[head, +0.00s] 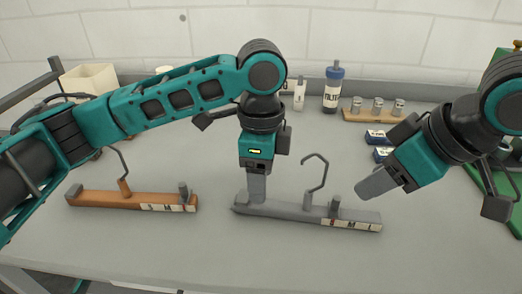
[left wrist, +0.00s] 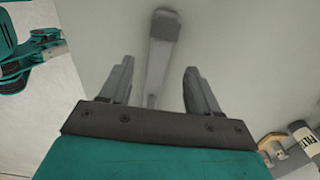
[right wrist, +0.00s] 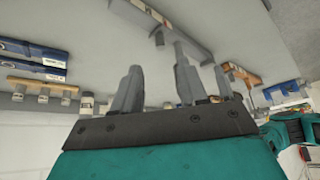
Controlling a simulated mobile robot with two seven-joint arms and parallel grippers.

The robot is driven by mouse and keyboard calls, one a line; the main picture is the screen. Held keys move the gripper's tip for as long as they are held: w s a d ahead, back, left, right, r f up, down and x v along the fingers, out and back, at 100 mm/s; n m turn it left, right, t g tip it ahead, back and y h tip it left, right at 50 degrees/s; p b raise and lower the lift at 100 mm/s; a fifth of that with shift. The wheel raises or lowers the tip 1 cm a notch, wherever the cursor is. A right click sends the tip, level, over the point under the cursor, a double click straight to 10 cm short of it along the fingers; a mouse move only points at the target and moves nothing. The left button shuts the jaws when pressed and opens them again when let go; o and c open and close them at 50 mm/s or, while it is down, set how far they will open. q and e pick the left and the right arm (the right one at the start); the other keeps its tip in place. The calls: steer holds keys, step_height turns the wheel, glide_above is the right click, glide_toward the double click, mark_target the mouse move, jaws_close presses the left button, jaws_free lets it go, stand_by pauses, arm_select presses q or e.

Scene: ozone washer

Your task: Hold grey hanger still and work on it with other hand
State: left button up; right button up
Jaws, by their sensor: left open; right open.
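The grey hanger (head: 285,211) lies on the table, with a hook (head: 322,172) standing up, a short grey peg (head: 335,206) and a lettered label on its right part. My left gripper (head: 257,196) points down at the hanger's left end. In the left wrist view the hanger bar (left wrist: 162,40) runs between the open fingers (left wrist: 158,75); contact cannot be told. My right gripper (head: 372,190) is open and empty, tilted, above and right of the hanger's right end. The right wrist view shows the hanger (right wrist: 132,14) and its peg (right wrist: 158,38) beyond the fingers (right wrist: 157,68).
A brown hanger (head: 95,198) with a hook and dark peg lies to the left under my left arm. Behind are a blue-capped bottle (head: 333,88), a wooden rack (head: 373,117) with several small jars and blue boxes (head: 380,137). The table front is clear.

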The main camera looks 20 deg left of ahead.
arm_select(q)
step_height(320, 180, down, 6)
steer(key=shift+r, duration=0.1)
stand_by(0.4)
jaws_close()
stand_by(0.4)
